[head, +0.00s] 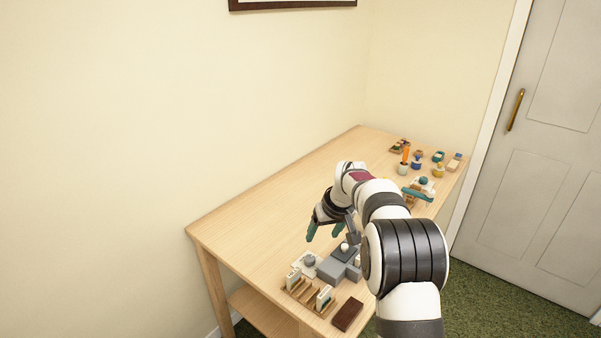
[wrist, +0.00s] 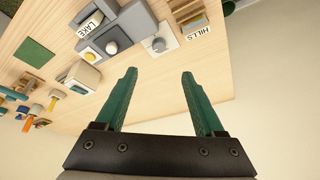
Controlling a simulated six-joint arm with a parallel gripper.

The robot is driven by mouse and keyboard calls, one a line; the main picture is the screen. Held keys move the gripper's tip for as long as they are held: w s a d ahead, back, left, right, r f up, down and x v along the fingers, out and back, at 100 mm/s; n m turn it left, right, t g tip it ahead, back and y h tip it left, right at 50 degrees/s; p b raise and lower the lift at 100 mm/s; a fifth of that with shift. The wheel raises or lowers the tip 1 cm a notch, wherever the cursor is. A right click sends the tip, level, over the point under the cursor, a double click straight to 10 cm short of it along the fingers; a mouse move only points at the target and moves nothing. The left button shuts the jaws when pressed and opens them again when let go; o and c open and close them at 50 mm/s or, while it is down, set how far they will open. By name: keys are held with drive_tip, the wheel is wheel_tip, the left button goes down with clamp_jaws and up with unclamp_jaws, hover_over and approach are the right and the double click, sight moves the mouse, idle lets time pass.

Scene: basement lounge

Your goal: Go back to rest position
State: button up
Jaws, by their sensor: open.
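My gripper (head: 325,232) is above the near part of the wooden table (head: 250,212), with its teal fingers pointing down. In the wrist view my gripper (wrist: 158,95) is open, with clear space between its two fingers and nothing held. Past the fingertips in that view are a grey stepped block (wrist: 115,30) and a light plate with a round grey knob (wrist: 160,44). The grey block also shows in the head view (head: 333,270), just below and beside my gripper. Part of the table is hidden behind my arm.
A wooden rack (head: 305,295) with white cards and a dark brown block (head: 347,314) sit at the near table edge. Several small coloured items, including a blue cup (head: 416,165), stand at the far end. The table's left middle is bare. A door (head: 540,150) is at right.

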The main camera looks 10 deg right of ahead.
drive_tip(key=s+a+r+m+g, duration=0.15)
drive_tip(key=s+r, duration=0.25)
drive_tip(key=s, duration=0.6)
drive_tip(key=s+a+r+m+g, duration=0.1)
drive_tip(key=s+a+r+m, duration=0.1)
drive_tip(key=s+r, duration=0.5)
drive_tip(key=s+a+f+m+g, duration=0.1)
drive_tip(key=s+f+m, duration=0.1)
drive_tip(key=s, duration=1.2)
drive_tip(key=s+f+m+g, duration=0.1)
drive_tip(key=s+f+m, duration=0.1)
drive_tip(key=s, duration=1.2)
drive_tip(key=shift+a+f, duration=0.4)
drive_tip(key=shift+f, duration=0.35)
drive_tip(key=shift+w, duration=0.1)
